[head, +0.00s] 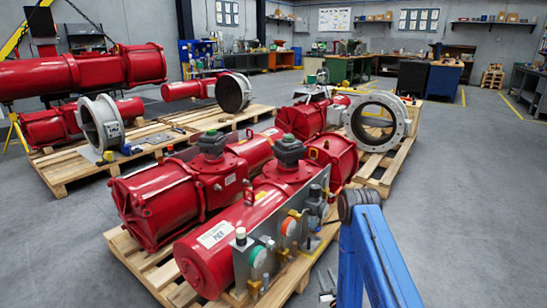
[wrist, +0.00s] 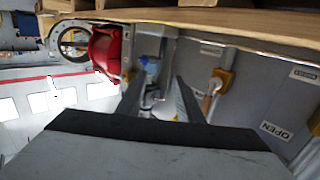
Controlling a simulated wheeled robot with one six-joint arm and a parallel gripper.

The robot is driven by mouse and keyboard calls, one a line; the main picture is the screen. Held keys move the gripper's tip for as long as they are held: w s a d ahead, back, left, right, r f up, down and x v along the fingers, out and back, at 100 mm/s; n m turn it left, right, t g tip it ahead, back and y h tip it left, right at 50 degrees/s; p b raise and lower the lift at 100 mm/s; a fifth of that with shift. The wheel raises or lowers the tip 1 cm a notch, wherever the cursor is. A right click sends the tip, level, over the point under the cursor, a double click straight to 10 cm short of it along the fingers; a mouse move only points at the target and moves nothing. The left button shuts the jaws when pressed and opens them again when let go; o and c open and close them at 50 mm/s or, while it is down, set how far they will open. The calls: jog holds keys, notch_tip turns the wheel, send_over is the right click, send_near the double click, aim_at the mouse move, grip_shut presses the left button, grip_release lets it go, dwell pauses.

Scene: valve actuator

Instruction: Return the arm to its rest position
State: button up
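My blue arm (head: 375,250) rises from the bottom right of the head view to a dark joint, close to the right side of the red valve actuator (head: 225,220). I cannot make out my gripper's fingers in the head view. In the wrist view my gripper (wrist: 160,88) shows two dark fingers spread apart, with no object held between them. The wrist picture looks upside down. The grey control panel (wrist: 250,80) with an OPEN label fills its right side, close beyond the fingers.
The actuator lies on a wooden pallet (head: 165,275); its control panel (head: 285,235) carries several knobs and fittings. Behind stand more red actuators (head: 85,68) and a large grey valve ring (head: 402,121) on pallets. Open grey floor (head: 470,190) lies to the right.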

jog(key=w+r+g, duration=0.1)
jog(key=w+r, duration=0.4)
jog(key=r, duration=0.4)
jog(key=s+d+r+g+h, duration=0.1)
jog(key=s+d+r+g, duration=0.15)
jog(key=r, duration=1.05)
jog(key=s+d+r+g+h, duration=0.1)
jog(key=s+r+g, duration=0.25)
jog(key=r, duration=0.95)
jog(key=s+d+r+m+g, duration=0.1)
jog(key=s+r, duration=0.6)
jog(key=s, duration=0.3)
jog(key=s+r+g, duration=0.1)
jog(key=s+r, duration=0.5)
jog(key=s, duration=0.5)
jog(key=s+r+g, duration=0.1)
jog(key=s, duration=1.1)
jog(key=s+r+m+g, duration=0.1)
jog(key=s+r+g, duration=0.1)
jog(key=s, duration=1.1)
jog(key=shift+d+r+h, duration=0.25)
jog(key=shift+d+h, duration=0.05)
jog(key=shift+h, duration=0.1)
